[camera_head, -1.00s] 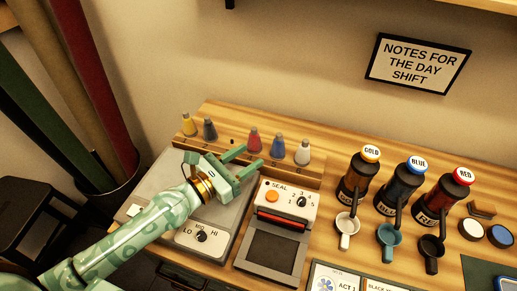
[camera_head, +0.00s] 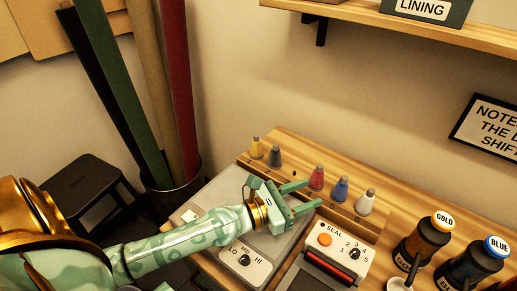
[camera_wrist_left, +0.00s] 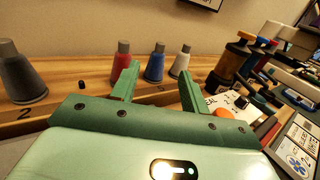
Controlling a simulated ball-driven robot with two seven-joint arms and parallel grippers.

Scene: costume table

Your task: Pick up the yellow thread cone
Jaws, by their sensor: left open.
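The yellow thread cone (camera_head: 256,147) stands upright at the far left end of the row on the wooden rack, beside a dark grey cone (camera_head: 275,156). It does not show in the left wrist view. My left gripper (camera_head: 311,195) is open and empty. It hangs above the grey press, to the right of and nearer than the yellow cone, with its fingers pointing right. In the left wrist view its fingers (camera_wrist_left: 158,85) point toward the red, blue and white cones, apart from them. My right gripper is not in view.
Red (camera_head: 317,177), blue (camera_head: 340,188) and white (camera_head: 365,201) cones stand right along the rack. A sealer (camera_head: 338,252) sits right of the grey press (camera_head: 285,240). Bottles (camera_head: 428,237) stand farther right. Fabric rolls (camera_head: 180,90) rise behind left. A shelf (camera_head: 400,20) hangs above.

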